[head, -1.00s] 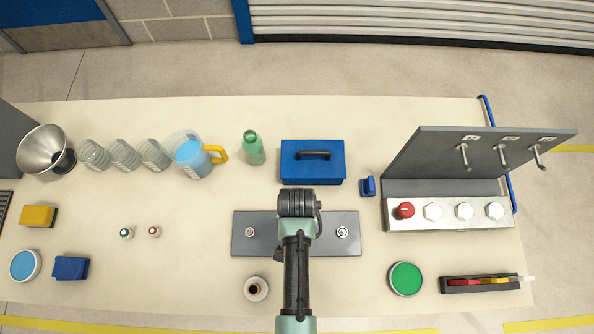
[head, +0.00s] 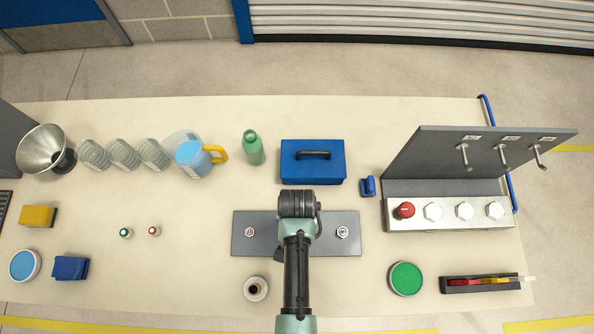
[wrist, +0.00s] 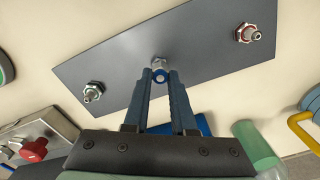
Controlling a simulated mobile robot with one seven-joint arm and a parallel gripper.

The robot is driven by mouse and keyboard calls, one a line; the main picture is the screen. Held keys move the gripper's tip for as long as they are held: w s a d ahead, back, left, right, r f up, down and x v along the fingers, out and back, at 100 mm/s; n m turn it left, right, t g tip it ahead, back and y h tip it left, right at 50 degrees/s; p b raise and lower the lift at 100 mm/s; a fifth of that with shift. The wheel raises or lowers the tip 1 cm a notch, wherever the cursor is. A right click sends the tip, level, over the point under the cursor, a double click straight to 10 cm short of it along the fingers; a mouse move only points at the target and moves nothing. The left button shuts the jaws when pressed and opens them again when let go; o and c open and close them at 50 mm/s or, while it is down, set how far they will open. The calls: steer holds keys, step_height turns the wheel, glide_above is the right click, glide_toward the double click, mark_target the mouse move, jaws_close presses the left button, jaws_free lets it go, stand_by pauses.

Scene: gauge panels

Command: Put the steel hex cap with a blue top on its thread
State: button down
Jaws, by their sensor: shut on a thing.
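My gripper (wrist: 160,78) is shut on a small cap with a blue top (wrist: 160,75), which shows between the fingertips in the wrist view. The cap is over the middle of the grey plate, at the middle steel thread (wrist: 158,62). I cannot tell whether the cap touches this thread. The plate (head: 270,219) also shows in the wrist view (wrist: 200,50). A thread with a red ring (wrist: 243,33) stands at one end, and one with a dark greenish ring (wrist: 93,91) at the other. In the head view my arm hides the plate's middle and the cap.
Two small caps, one green-topped (head: 126,232) and one red-topped (head: 154,231), stand left of the plate. A blue toolbox (head: 312,173) is behind it and a small round pot (head: 256,289) in front. A knob panel (head: 450,216) stands to the right.

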steer(key=shift+f, duration=0.1)
steer(key=shift+c, duration=1.3)
jaws_free()
steer(key=shift+r+p, duration=3.6)
steer(key=shift+p, duration=0.1)
steer(key=shift+f, duration=0.1)
